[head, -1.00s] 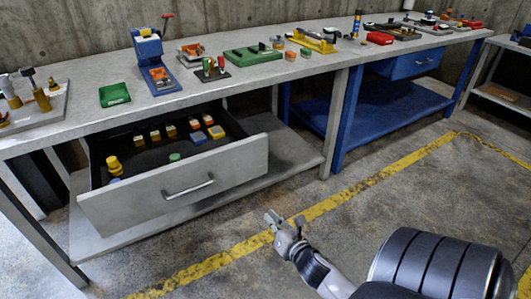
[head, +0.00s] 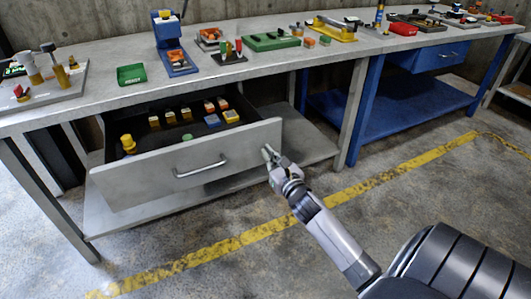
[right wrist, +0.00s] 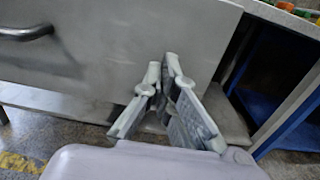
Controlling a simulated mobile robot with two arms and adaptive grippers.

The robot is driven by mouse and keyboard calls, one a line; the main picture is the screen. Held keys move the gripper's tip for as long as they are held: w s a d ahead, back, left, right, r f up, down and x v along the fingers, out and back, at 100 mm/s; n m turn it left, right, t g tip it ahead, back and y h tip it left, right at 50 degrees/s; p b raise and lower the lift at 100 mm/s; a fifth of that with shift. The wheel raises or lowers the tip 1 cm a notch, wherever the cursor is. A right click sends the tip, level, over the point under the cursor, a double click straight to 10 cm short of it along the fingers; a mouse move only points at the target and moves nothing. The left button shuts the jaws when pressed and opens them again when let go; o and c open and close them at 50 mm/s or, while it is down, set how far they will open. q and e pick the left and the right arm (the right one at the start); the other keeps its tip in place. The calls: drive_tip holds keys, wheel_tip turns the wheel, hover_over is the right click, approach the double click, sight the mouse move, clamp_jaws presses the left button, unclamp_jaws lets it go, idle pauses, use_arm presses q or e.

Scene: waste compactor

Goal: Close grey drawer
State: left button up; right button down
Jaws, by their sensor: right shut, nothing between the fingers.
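The grey drawer (head: 240,148) under the grey workbench stands open, with its front panel pulled out and its dark inside showing. Its bar handle (head: 200,166) is at the middle of the panel, and also shows at the left of the right wrist view (right wrist: 25,33). My right gripper (head: 267,152) is at the right end of the panel, right of the handle. In the right wrist view its fingertips (right wrist: 163,62) are together and empty, in front of the panel (right wrist: 110,60). I cannot tell whether they touch it. My left gripper is not in view.
Several small coloured parts (head: 212,120) lie inside the drawer. A lower shelf (head: 225,187) runs below it. The bench leg (head: 352,115) stands right of the drawer, and a blue bench (head: 415,105) is beyond. The floor in front is clear.

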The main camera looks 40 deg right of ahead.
drive_tip(key=shift+x, duration=0.75)
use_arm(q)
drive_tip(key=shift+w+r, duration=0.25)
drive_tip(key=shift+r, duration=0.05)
use_arm(e)
drive_tip(key=shift+w, duration=0.15)
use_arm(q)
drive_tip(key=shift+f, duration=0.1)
use_arm(e)
drive_tip(key=shift+w, duration=0.1)
